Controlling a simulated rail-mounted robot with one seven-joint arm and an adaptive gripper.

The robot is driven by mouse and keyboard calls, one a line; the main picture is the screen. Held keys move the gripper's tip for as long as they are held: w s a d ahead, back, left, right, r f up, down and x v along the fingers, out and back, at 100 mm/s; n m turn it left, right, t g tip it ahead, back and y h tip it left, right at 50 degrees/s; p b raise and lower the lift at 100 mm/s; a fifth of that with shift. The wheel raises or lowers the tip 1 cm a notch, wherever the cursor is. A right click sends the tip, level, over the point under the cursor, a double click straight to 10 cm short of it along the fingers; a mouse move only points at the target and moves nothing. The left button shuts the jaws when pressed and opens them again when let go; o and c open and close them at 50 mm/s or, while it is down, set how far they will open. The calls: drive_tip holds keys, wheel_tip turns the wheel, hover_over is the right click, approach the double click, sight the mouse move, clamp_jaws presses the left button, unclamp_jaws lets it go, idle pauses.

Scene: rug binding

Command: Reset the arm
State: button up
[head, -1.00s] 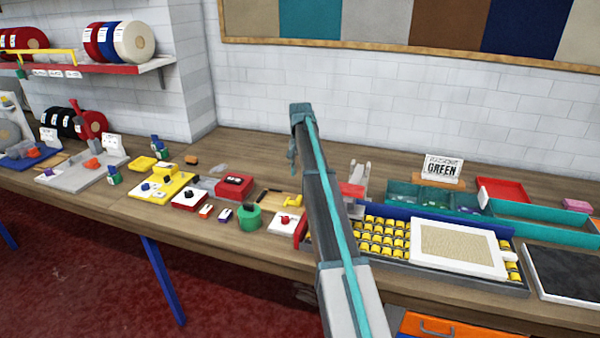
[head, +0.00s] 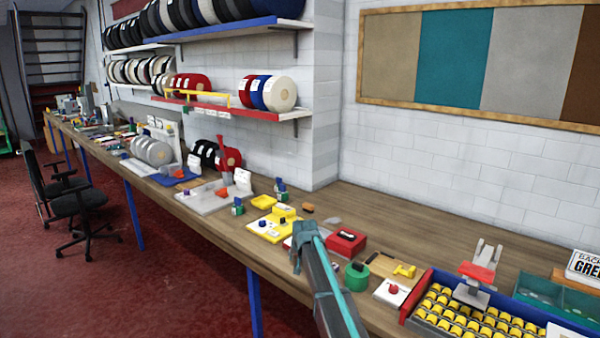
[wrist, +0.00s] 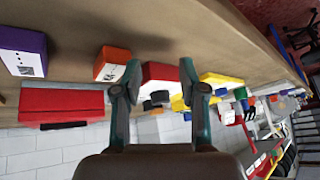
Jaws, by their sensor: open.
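My arm rises from the bottom of the head view, and its dark teal end (head: 306,246) is over the front part of the bench, in front of the red box. The fingers cannot be made out clearly there. In the wrist view my gripper (wrist: 160,80) has its two teal fingers apart with nothing held between them. Beyond the fingers, a white and red block (wrist: 158,72) and a yellow piece (wrist: 221,80) show on the bench.
The wooden bench (head: 225,248) runs to the far left. Near the arm are a red box (head: 346,241), a green roll (head: 356,277) and a yellow fixture (head: 272,229). A tray of yellow spools (head: 470,325) is at right. An orange box (wrist: 112,64) is close to the fingers.

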drive_tip(key=s+a+f+n+t+y, duration=0.1)
drive_tip(key=s+a+f, duration=0.1)
drive_tip(key=a, duration=0.4)
drive_tip(key=s+a+f+n+t, duration=0.1)
drive_tip(key=s+a+f, duration=0.1)
drive_tip(key=a, duration=0.4)
drive_tip(key=s+d+f+g+h, duration=0.1)
drive_tip(key=s+d+f+g, duration=0.1)
drive_tip(key=s+d+f, duration=0.6)
drive_tip(key=s+d+f+g+p, duration=0.1)
drive_tip(key=s+d+f+g, duration=0.3)
drive_tip(key=s+f, duration=0.65)
drive_tip(key=s+d+f+g+h, duration=0.1)
drive_tip(key=s+d+f, duration=0.65)
drive_tip(key=f, duration=0.25)
drive_tip(key=s+d+f+g+p, duration=0.1)
drive_tip(key=s+d+f+g, duration=0.15)
drive_tip(key=s, duration=0.85)
drive_tip(key=s+d+f+g, duration=0.1)
drive_tip(key=s+d+f, duration=0.3)
drive_tip(key=s, duration=0.6)
drive_tip(key=s+d+g, duration=0.2)
drive_tip(key=s, duration=0.9)
drive_tip(key=s+d+m+g+p, duration=0.1)
drive_tip(key=s+g, duration=0.1)
drive_tip(key=s, duration=1)
drive_tip(key=shift+s+d+r+g, duration=0.15)
drive_tip(key=shift+d+g, duration=0.2)
